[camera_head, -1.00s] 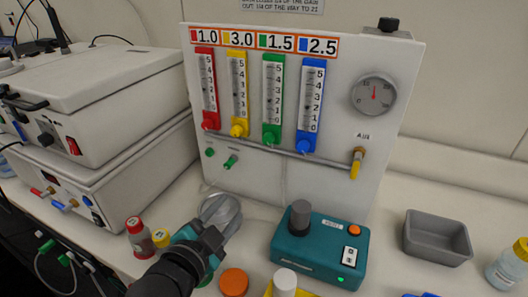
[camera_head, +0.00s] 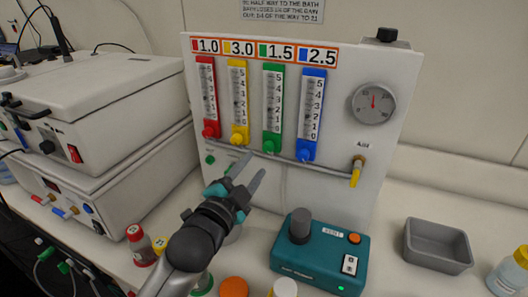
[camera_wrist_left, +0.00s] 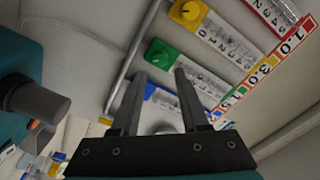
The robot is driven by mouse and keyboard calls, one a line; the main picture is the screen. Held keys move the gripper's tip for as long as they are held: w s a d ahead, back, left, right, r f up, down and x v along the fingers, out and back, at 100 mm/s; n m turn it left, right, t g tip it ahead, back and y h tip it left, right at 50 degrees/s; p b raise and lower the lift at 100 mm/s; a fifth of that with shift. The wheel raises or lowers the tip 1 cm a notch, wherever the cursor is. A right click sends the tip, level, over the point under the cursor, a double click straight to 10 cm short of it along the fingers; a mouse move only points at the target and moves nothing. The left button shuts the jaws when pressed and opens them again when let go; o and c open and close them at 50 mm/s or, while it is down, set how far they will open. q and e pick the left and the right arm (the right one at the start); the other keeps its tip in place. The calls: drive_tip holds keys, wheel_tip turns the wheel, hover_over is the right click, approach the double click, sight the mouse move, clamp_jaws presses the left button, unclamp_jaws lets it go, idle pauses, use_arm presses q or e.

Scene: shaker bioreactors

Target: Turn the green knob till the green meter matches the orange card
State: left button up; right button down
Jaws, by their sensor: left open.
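The green meter (camera_head: 273,100) is third of four upright meters on the white panel, with its green knob (camera_head: 271,146) at its foot. The orange-framed card (camera_head: 276,48) above it reads 1.5. My left gripper (camera_head: 251,172) is open and empty, in front of the panel, below and a little left of the green knob, apart from it. In the left wrist view the open fingers (camera_wrist_left: 156,82) point toward the panel, with the green knob (camera_wrist_left: 158,55) seen between and beyond their tips. The float level is too small to read. My right gripper is not in view.
Red (camera_head: 207,95), yellow (camera_head: 238,95) and blue (camera_head: 312,105) meters flank the green one. A horizontal pipe (camera_head: 330,163) runs below the knobs. A teal stirrer (camera_head: 322,252) and grey tray (camera_head: 437,246) stand right. Bottles and caps sit near the arm.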

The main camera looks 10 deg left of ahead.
sight(266, 150)
use_arm(q)
drive_tip(key=shift+w+d, duration=0.2)
drive_tip(key=shift+w, duration=0.9)
drive_tip(key=shift+w+d, duration=0.25)
drive_tip(key=shift+w, duration=0.85)
drive_tip(key=shift+w+d, duration=0.2)
drive_tip(key=shift+w, duration=0.9)
drive_tip(key=shift+c, duration=0.2)
clamp_jaws()
